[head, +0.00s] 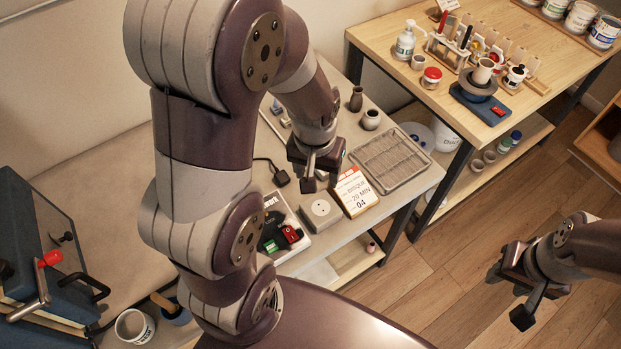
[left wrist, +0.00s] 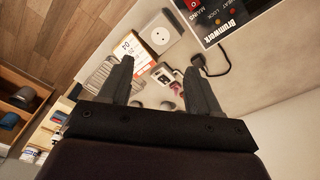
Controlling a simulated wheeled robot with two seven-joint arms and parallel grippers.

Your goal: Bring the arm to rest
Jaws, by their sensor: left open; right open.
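My left arm rises large across the head view. Its gripper (head: 315,171) is open and empty above the grey table (head: 85,165), beside the yellow and white sign (head: 355,192). In the left wrist view the two fingers of my left gripper (left wrist: 160,80) stand wide apart with nothing between them touching both. My right gripper (head: 512,290) is open and empty at the right of the head view, over the wooden floor.
A wire rack (head: 390,160), small vases (head: 371,119), a socket box (head: 320,212) and a black-and-white control box (head: 283,228) are on the grey table. A wooden table (head: 430,100) with pottery items stands behind right. A blue machine (head: 40,250) is at left. Floor (head: 440,270) is clear.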

